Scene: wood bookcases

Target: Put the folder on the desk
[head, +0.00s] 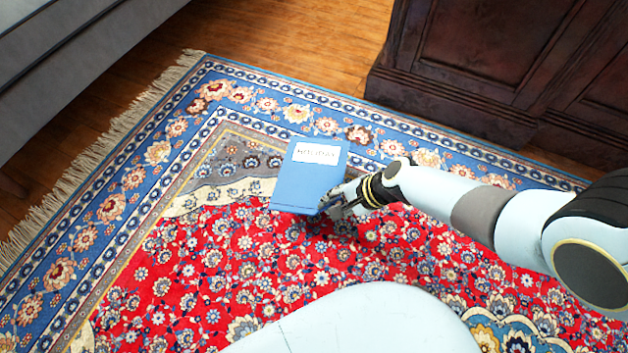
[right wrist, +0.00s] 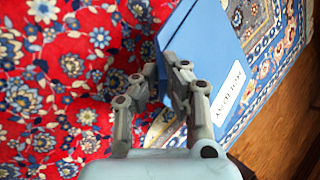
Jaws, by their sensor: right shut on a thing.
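The folder (head: 302,186) is blue with a white label near its top edge. In the head view it is at the middle, in front of the patterned rug. My right gripper (head: 336,205) is shut on its lower right edge. In the right wrist view the folder (right wrist: 215,50) extends up and right from the fingers (right wrist: 158,85), which close on its edge. My left gripper is not in view. No desk can be made out for certain.
A red and blue rug (head: 200,262) covers most of the floor. A dark wood cabinet-like piece (head: 480,75) stands at the upper right. A grey sofa-like piece (head: 60,50) is at the upper left. Bare wood floor (head: 290,45) lies between them.

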